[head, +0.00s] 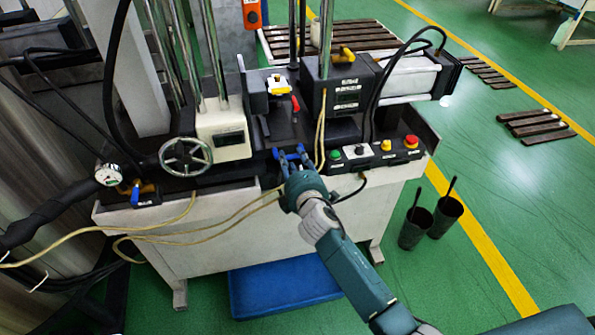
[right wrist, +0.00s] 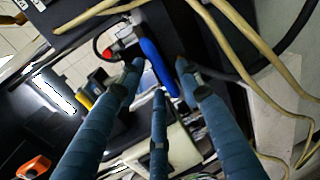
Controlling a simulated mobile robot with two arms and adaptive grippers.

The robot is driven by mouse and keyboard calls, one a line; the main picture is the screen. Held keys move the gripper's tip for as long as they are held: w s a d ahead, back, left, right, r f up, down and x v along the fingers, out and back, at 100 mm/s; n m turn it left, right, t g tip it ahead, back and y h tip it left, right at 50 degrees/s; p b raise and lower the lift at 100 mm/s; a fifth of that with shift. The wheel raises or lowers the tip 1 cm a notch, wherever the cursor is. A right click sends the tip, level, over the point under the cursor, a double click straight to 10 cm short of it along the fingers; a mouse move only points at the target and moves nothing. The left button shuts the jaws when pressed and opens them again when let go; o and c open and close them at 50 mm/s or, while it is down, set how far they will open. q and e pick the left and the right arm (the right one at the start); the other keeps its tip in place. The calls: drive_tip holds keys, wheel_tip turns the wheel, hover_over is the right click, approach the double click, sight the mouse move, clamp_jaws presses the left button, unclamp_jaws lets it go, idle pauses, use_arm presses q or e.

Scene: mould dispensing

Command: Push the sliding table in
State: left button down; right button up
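The machine (head: 240,195) is a grey bench with black and white units and steel columns. A black block with a white and yellow piece (head: 278,87) and a red lever (head: 296,104) sits at its middle; I cannot tell for sure which part is the sliding table. My right gripper (head: 290,156) is at the bench's front edge, below that block. In the right wrist view its three fingers (right wrist: 158,80) are spread, with a blue handle (right wrist: 158,66) between and just beyond the tips. Gaps show beside the handle; contact is unclear. My left gripper is out of view.
A handwheel (head: 186,157) is left of my gripper. A button panel (head: 375,150) is to its right. Yellow hoses (head: 185,238) hang along the front. A blue platform (head: 285,288) lies below; two black bins (head: 430,222) stand at the right on green floor.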

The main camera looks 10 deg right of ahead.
drive_tip(key=v, duration=0.8)
drive_tip(key=shift+s, duration=0.4)
drive_tip(key=shift+r, duration=0.1)
drive_tip(key=s+d+f+m+g+b, duration=0.1)
drive_tip(key=s+d+f+m+g, duration=0.15)
drive_tip(key=s+f, duration=0.75)
drive_tip(key=s+d+f+m+g, duration=0.1)
drive_tip(key=s+f+m+g, duration=0.2)
drive_tip(key=f, duration=1.3)
drive_tip(key=s+d+f+m+g+b, duration=0.1)
drive_tip(key=s+d+f+m+g, duration=0.15)
drive_tip(key=s+f, duration=0.75)
drive_tip(key=s+d+f+m+g, duration=0.1)
drive_tip(key=s+f+m+g, duration=0.1)
drive_tip(key=s+f, duration=0.4)
drive_tip(key=s+d+f+m+g, duration=0.2)
drive_tip(key=s+f, duration=0.5)
drive_tip(key=s, duration=0.7)
drive_tip(key=s+d+f+m+g, duration=0.2)
drive_tip(key=s+f+m, duration=0.2)
drive_tip(key=s, duration=0.6)
wheel_tip(320, 180, down, 2)
drive_tip(key=shift+s+f+g+h+b, duration=0.2)
drive_tip(key=shift+s+g+h+b, duration=0.1)
drive_tip(key=shift+b, duration=0.1)
